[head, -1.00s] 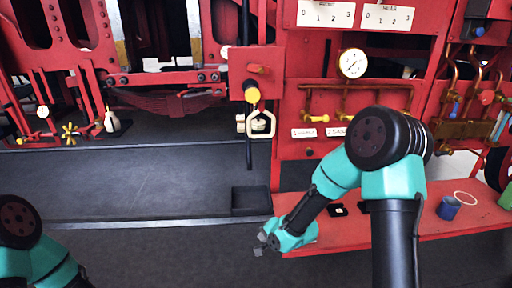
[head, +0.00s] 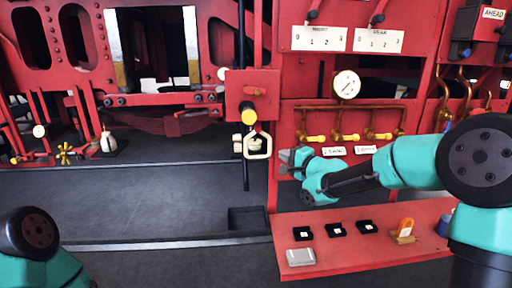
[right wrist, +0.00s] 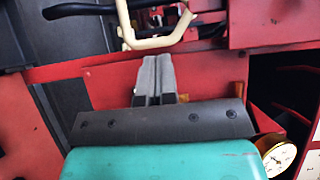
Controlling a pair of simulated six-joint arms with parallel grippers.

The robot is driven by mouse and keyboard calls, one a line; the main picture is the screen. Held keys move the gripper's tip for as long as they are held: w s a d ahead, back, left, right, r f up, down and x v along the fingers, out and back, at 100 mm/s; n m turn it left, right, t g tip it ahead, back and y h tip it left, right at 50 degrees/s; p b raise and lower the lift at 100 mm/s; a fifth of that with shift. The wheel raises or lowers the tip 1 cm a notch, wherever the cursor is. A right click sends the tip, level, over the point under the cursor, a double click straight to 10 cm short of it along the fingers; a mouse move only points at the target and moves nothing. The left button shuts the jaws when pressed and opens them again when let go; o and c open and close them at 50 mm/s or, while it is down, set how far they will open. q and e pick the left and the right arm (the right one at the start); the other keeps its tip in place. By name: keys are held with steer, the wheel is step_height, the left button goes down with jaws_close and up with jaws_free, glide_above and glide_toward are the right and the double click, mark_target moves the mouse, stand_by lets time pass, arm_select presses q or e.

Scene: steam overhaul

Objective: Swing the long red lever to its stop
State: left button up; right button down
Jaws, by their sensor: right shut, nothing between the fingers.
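I cannot tell which red lever is the long one. My right gripper (head: 286,160) is shut and empty in front of the red panel, pointing left. It is just right of a cream loop handle (head: 258,146), apparently apart from it. In the right wrist view the closed grey fingertips (right wrist: 153,68) point toward the cream loop handle (right wrist: 156,40). My left gripper is out of view.
A gauge (head: 346,84), brass valves (head: 337,138) and labels lie close to my right arm. Below, a red shelf (head: 350,257) carries a grey box (head: 300,258), black trays (head: 336,229) and an orange item (head: 405,228).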

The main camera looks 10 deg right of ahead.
steer(key=s+a+x, duration=0.1)
steer(key=a+x, duration=0.1)
steer(key=x, duration=1)
steer(key=shift+w+a, duration=0.2)
steer(key=shift+a, duration=0.25)
steer(key=shift+a+f, duration=0.1)
